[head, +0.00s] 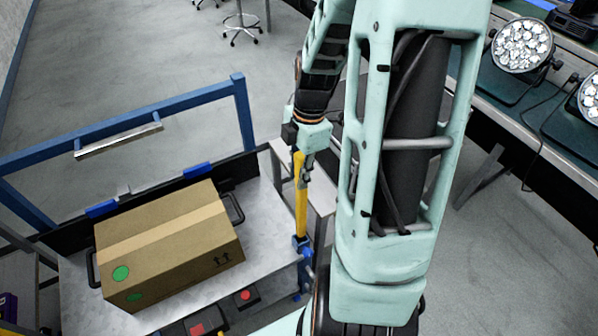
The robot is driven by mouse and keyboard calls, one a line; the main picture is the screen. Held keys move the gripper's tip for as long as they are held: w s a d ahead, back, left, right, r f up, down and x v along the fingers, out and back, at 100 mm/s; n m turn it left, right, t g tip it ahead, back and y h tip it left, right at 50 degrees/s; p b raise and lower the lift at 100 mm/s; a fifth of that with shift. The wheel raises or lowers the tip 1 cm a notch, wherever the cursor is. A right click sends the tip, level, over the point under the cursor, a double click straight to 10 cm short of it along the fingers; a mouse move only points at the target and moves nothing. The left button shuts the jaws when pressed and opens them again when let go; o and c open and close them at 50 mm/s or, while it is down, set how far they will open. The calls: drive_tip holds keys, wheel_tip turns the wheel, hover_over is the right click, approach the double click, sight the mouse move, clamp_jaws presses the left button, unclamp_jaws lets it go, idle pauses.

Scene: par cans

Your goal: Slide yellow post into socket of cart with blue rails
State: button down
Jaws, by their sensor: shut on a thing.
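My gripper (303,172) is shut on the upper part of the yellow post (301,212). The post is nearly upright, and its top end is close under my wrist. The cart with blue rails (243,112) stands at the left, with a grey metal deck (263,213). The post's lower end meets a blue socket (302,244) at the cart's right corner in this view. I cannot tell whether the end is inside the socket or just at its mouth.
A cardboard box (170,240) with green dots sits on the cart deck. A small grey table (312,185) stands close behind the post. A bench with par cans (523,45) runs along the right. Open floor (130,60) lies beyond the cart.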

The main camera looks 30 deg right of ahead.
drive_tip(key=shift+f+b, duration=2.65)
drive_tip(key=shift+f, duration=1)
drive_tip(key=c, duration=1.7)
unclamp_jaws()
drive_tip(key=shift+o, duration=0.2)
wheel_tip(320, 180, up, 12)
drive_tip(key=d, duration=0.1)
drive_tip(key=shift+d, duration=0.25)
